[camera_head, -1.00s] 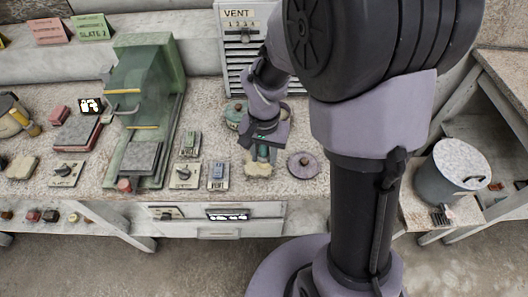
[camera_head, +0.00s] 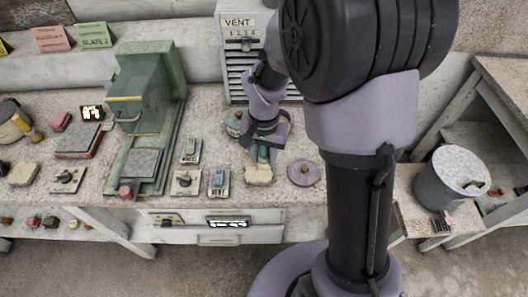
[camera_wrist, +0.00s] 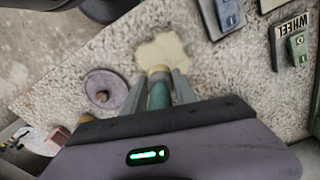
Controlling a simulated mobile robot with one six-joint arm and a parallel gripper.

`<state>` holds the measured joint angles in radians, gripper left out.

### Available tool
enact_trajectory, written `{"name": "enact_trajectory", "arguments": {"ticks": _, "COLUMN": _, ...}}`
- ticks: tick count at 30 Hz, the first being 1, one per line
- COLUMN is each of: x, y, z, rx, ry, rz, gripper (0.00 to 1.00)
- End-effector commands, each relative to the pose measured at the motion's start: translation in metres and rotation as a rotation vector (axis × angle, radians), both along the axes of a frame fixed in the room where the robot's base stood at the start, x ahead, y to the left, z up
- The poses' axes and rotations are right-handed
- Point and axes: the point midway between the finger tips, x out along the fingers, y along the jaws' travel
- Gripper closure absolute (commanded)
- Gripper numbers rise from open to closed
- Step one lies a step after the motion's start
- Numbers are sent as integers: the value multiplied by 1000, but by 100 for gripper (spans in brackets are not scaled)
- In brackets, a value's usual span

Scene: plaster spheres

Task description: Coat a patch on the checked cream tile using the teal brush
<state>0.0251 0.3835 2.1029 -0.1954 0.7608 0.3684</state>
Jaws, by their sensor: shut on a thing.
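A cream tile (camera_head: 258,174) with an irregular outline lies on the bench near its front edge; it also shows in the wrist view (camera_wrist: 163,47). No checks or fresh coat can be made out on it. My gripper (camera_head: 263,155) is shut on the teal brush (camera_wrist: 159,95), with a finger on each side of its handle. The brush points down, its pale tip at the tile's near edge in the wrist view. Whether the tip touches the tile I cannot tell. The brush also shows in the head view (camera_head: 262,154).
A round purple lid (camera_head: 303,172) lies right of the tile. Switch plates (camera_head: 218,183) and a green machine (camera_head: 146,115) stand left. A teal pot (camera_head: 234,122) is behind, near the vent unit (camera_head: 240,50). Another cream slab (camera_head: 23,173) lies far left.

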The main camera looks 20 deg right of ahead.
Motion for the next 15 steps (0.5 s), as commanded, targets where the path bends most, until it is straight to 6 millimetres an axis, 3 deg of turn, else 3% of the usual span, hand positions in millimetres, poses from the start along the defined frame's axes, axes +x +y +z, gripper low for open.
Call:
{"name": "enact_trajectory", "arguments": {"ticks": 9, "x": -18, "y": 6, "z": -1, "rx": 0, "ry": -1, "rz": 0, "gripper": 100}}
{"name": "enact_trajectory", "arguments": {"ticks": 15, "x": -18, "y": 6, "z": -2, "rx": 0, "ry": -1, "rz": -1, "gripper": 100}}
